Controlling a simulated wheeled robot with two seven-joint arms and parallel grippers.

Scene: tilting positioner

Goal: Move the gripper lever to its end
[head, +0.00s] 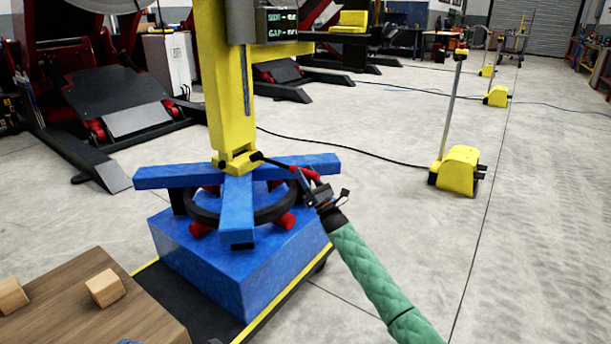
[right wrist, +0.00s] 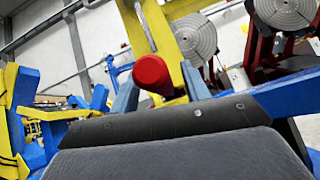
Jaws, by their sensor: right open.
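The gripper lever (head: 305,173) is a dark rod with a red grip, reaching right from the foot of the yellow column (head: 222,90) above the blue positioner (head: 240,260). My right gripper (head: 304,186) is at the red grip, its arm coming from the lower right. In the right wrist view the round red end of the lever (right wrist: 152,73) shows between the two grey fingers of my right gripper (right wrist: 158,90), which are apart. I cannot tell whether they touch it. The rest of the lever is mostly hidden there. My left gripper is not in view.
Blue arms (head: 165,176) spread from the column's foot over a dark ring with red parts. A wooden table (head: 75,310) with two small blocks stands at lower left.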

